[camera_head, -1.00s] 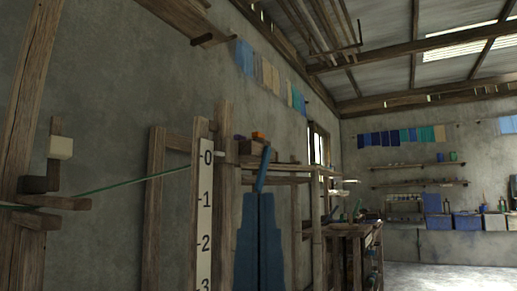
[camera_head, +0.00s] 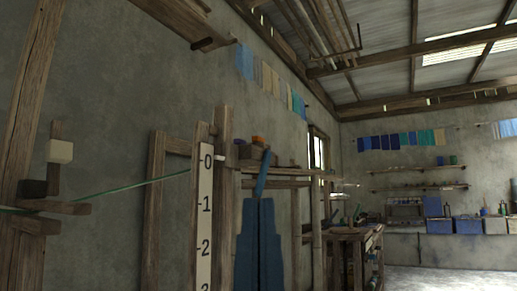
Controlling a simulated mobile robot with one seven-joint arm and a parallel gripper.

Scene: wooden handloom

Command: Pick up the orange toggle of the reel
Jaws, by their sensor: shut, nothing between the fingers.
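I cannot make out a reel or its toggle for certain. A small orange block (camera_head: 258,141) sits on top of the wooden frame (camera_head: 223,180) near the middle of the view, beside a small purple piece (camera_head: 240,139). It is too small to tell whether it is the toggle. My gripper is not in view.
A white scale board (camera_head: 205,215) numbered from 0 downward stands left of the frame. A blue hanging shape (camera_head: 259,240) is right of it. A green cord (camera_head: 130,184) runs from a cream block's post (camera_head: 55,175). Open floor (camera_head: 440,278) shows at right.

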